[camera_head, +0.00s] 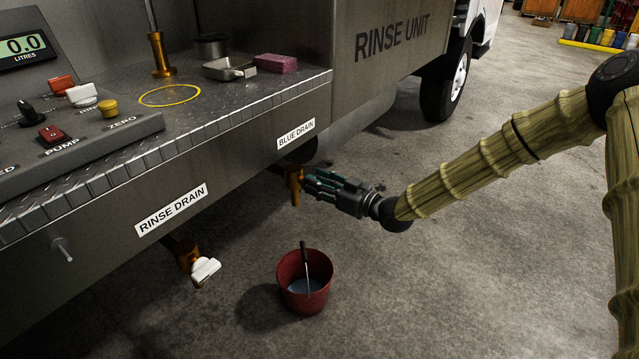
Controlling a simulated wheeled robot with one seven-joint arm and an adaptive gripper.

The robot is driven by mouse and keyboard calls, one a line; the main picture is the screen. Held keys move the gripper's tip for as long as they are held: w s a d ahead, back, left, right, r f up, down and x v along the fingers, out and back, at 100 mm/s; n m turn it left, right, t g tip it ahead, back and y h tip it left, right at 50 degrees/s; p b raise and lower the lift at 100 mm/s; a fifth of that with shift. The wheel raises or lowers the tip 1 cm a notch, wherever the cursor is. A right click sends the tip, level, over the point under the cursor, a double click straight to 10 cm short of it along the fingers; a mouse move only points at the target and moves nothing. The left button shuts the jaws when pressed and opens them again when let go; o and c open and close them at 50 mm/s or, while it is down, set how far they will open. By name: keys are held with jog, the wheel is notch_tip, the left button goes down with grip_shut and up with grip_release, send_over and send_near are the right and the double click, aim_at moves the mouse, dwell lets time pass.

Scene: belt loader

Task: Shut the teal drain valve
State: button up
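The blue drain's brass outlet (294,178) hangs under the steel counter edge, below the label BLUE DRAIN. My gripper (318,186) is right beside this outlet, reaching in from the right with its fingers pointing left. Dark teal shapes show at the fingertips. I cannot tell whether they are the teal valve handle, the fingers, or both. The handle's position and any contact with it are hidden by the gripper. I cannot tell whether the fingers are open or shut.
The rinse drain valve (205,271) with a white handle hangs at the lower left. A red bucket (318,268) holding liquid and a stick stands on the floor below my gripper. The counter edge (250,112) overhangs the drains.

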grip_shut()
jog(key=shift+r+m+p, duration=0.1)
jog(key=shift+m+p, duration=0.2)
jog(key=shift+p, duration=0.05)
jog(key=m+p, duration=0.3)
jog(key=m, duration=0.2)
jog(key=w+f+m+p, duration=0.1)
jog(key=m+p, duration=0.2)
jog(key=m, duration=0.3)
jog(key=d+f+m+p, duration=0.1)
jog(key=m+p, duration=0.2)
jog(key=m, duration=0.3)
jog(key=shift+w+d, duration=0.1)
jog(key=shift+w, duration=0.15)
jog(key=shift+m, duration=0.3)
jog(key=shift+o, duration=0.8)
grip_release()
